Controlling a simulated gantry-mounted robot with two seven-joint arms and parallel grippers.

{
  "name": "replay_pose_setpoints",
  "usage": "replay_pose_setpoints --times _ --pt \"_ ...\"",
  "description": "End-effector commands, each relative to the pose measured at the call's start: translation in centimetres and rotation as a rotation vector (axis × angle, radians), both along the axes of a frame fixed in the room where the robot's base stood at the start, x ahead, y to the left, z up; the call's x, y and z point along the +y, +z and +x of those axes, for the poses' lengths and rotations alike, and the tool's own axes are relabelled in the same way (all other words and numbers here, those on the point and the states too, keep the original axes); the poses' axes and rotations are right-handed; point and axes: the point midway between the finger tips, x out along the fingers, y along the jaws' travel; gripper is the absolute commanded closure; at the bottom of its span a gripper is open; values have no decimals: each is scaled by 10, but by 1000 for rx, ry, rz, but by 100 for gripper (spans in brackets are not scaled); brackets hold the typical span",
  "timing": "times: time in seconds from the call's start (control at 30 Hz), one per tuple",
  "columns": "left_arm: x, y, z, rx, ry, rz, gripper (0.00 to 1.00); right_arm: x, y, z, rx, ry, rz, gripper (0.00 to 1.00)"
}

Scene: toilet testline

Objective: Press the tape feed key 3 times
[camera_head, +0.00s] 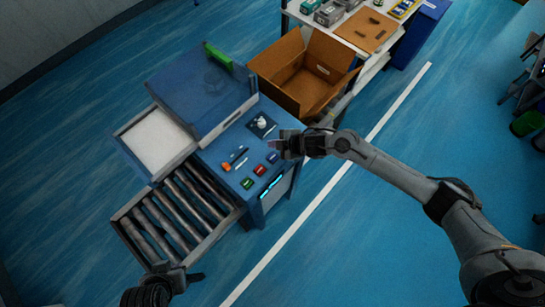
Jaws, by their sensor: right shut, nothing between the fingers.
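A blue machine has a control panel (229,147) on its near right side. Along the panel's front edge are a green key (247,183), a red key (260,170) and a blue key (272,157). Their labels are too small to read, so I cannot tell which is the tape feed key. My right gripper (275,146) is shut and empty, with its tips over the panel's right edge, close to the blue key. I cannot tell whether it touches anything. My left gripper (181,276) is at the bottom, below the roller conveyor, and its finger opening is unclear.
A joystick (262,123) stands on the panel behind the keys. An orange-tipped tool (227,166) lies left of them. The roller conveyor (178,212) extends toward the lower left. An open cardboard box (287,83) stands behind my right gripper.

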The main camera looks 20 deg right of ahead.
Motion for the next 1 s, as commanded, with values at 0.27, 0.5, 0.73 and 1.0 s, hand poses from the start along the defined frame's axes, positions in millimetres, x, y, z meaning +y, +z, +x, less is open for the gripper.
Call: replay_pose_setpoints --times 0.27,0.5,0.73,1.0 --pt "-1 -30 0 0 3 -3 100 0 -31 0 0 -1 -1 100" --pt "-3 -60 0 1 9 -12 100 0 -61 0 0 -1 -1 100" --pt "-3 -71 0 2 9 -13 100 0 -79 0 2 -1 0 100" --pt "-2 -73 0 1 6 -8 100 0 -82 0 0 -1 -1 100"
